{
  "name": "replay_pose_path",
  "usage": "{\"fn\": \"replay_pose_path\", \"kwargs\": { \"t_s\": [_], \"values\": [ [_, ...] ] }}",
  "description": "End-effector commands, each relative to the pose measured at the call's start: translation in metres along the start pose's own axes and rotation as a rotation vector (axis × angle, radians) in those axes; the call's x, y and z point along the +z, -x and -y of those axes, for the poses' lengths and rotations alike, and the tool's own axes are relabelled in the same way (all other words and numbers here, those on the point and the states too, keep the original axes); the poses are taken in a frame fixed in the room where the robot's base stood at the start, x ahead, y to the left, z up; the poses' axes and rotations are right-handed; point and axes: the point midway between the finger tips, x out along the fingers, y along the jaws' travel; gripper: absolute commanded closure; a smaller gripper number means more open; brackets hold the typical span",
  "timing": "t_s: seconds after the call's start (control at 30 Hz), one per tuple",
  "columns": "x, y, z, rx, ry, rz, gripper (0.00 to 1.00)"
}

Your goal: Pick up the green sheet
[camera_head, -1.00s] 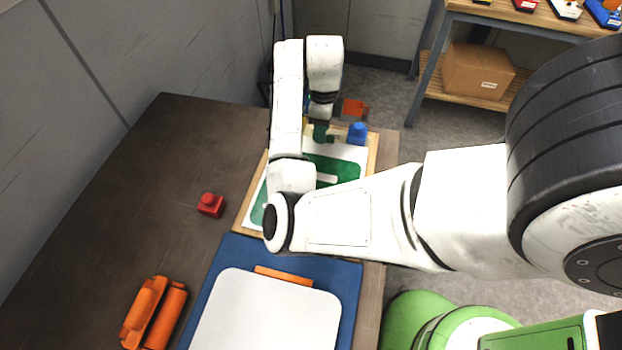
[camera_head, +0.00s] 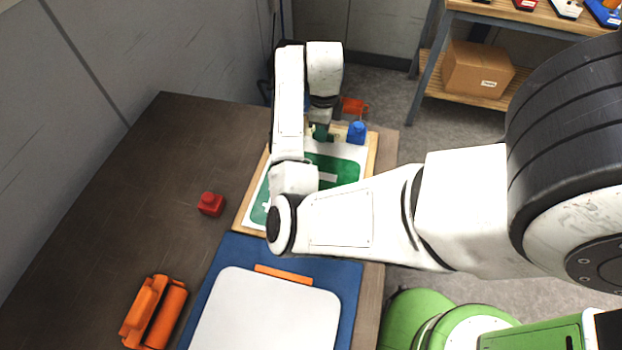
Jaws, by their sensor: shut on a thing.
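The green sheet (camera_head: 341,172) has white markings and a white border. It lies on a wooden board (camera_head: 373,152) at the far end of the dark table, and my arm hides part of it. My gripper (camera_head: 321,133) is at the far edge of the sheet, pointing down, and mostly hidden by my wrist. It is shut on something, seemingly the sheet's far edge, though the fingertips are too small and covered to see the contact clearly.
A blue block (camera_head: 357,132) stands close to the right of my gripper. A red block (camera_head: 210,204) and an orange tool (camera_head: 153,313) lie on the left. A blue mat (camera_head: 351,275) with a white plate (camera_head: 265,315) is in front.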

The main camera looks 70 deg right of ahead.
Motion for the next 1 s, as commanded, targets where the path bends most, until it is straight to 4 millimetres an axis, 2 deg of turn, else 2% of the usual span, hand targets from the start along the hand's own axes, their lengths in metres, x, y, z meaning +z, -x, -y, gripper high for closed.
{"fn": "replay_pose_path", "kwargs": {
  "t_s": [0.3,0.47,0.63,0.9,1.0],
  "values": [
    [0.000,0.001,0.000,0.000,0.000,0.001,1.00],
    [0.001,0.009,0.000,-0.002,-0.001,0.001,1.00],
    [0.000,0.030,0.001,-0.003,-0.004,0.004,1.00],
    [-0.025,0.088,-0.033,-0.002,-0.003,0.010,1.00],
    [-0.042,0.099,-0.051,-0.001,-0.004,0.007,1.00]
  ]
}}
